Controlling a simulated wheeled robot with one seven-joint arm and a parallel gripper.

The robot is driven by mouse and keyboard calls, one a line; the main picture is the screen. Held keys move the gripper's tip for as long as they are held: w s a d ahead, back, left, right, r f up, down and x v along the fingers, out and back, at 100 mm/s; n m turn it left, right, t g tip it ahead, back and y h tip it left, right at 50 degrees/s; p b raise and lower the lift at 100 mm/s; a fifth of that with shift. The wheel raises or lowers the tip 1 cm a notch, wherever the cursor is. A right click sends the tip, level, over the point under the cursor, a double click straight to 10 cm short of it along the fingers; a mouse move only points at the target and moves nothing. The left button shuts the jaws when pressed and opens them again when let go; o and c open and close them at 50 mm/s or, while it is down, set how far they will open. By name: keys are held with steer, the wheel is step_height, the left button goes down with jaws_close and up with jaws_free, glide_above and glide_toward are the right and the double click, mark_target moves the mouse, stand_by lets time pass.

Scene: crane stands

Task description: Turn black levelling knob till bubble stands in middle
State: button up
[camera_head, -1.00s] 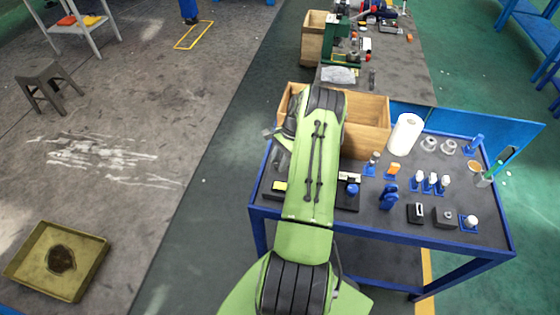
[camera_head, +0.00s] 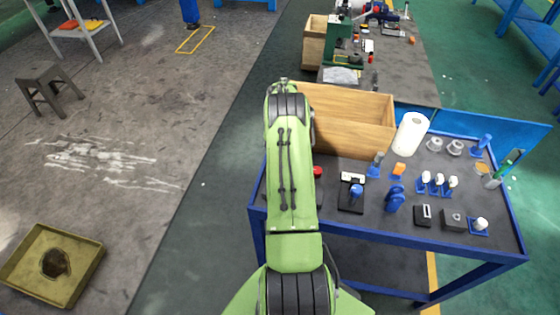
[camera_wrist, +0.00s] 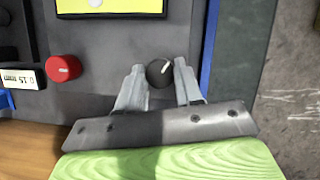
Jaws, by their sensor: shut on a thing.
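The black levelling knob (camera_wrist: 158,77) with a white pointer line shows in the wrist view, on a dark grey surface. The two fingers of my gripper (camera_wrist: 160,70) are shut on it, one on each side. The white line points up and to the right. A yellow panel (camera_wrist: 75,6) in a black frame is cut off at the top edge; a small pale mark shows on it. I cannot tell whether this is the bubble. In the head view my arm hides the gripper and the black knob.
A red knob (camera_wrist: 63,68) sits left of my gripper, beside a white label (camera_wrist: 18,78). A blue edge and the floor lie to the right. In the head view the blue-framed table (camera_head: 400,243) holds several small parts, a paper roll (camera_head: 411,134) and a wooden box (camera_head: 350,138).

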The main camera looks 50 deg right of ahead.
steer(key=n, duration=0.2)
steer(key=n+g+h, duration=0.1)
steer(key=n, duration=0.1)
steer(key=shift+w+a+h+b, duration=0.1)
steer(key=shift+w+h+b, duration=0.05)
steer(key=shift+h+b, duration=0.2)
steer(key=shift+a+n+h, duration=0.1)
steer(key=shift+n+h, duration=0.45)
steer(key=shift+n, duration=1.55)
steer(key=shift+g, duration=0.3)
steer(key=o, duration=1)
steer(key=p+v, duration=0.4)
steer(key=v, duration=1.1)
steer(key=shift+w+r, duration=0.1)
steer(key=shift+r, duration=0.25)
